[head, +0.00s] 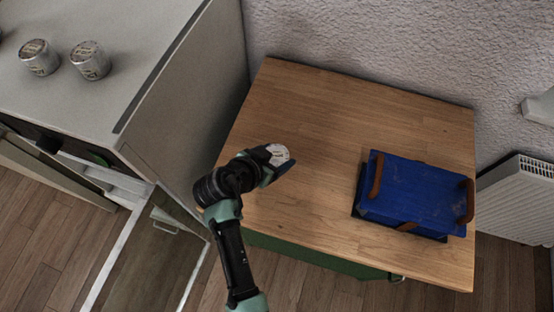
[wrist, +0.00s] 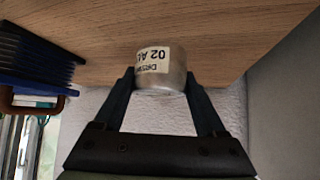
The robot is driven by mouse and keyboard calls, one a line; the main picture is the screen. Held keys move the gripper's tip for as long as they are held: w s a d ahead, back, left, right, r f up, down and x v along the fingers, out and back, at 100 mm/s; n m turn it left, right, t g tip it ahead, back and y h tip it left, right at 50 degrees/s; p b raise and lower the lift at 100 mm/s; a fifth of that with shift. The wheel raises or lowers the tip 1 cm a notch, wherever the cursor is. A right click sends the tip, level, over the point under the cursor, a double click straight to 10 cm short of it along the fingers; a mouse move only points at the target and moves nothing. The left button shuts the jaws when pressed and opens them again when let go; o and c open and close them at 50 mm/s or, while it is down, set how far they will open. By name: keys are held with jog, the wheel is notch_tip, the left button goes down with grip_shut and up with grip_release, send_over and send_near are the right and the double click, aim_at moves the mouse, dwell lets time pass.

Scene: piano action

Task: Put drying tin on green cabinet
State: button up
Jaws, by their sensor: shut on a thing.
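The drying tin (head: 278,153) is a small pale metal cylinder. In the wrist view the drying tin (wrist: 158,62) carries a white label with dark print that reads partly "02 A", upside down in the picture. My gripper (head: 277,166) is shut on it, one dark finger on each side, as the wrist view of my gripper (wrist: 161,84) shows. The green cabinet (head: 310,258) has a wooden top (head: 300,110), and the tin is over the left-middle part of that top. I cannot tell whether the tin touches the wood.
A blue case (head: 415,192) with brown handles lies on the right part of the wooden top. Two similar tins, one (head: 38,57) beside another (head: 90,60), stand on a grey counter (head: 120,25) at the left. The top's back and middle are clear. A radiator (head: 520,200) is at the right.

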aim_at(277, 163)
jog(key=shift+f, duration=1.95)
jog(key=shift+f, duration=0.2)
jog(key=o, duration=1.4)
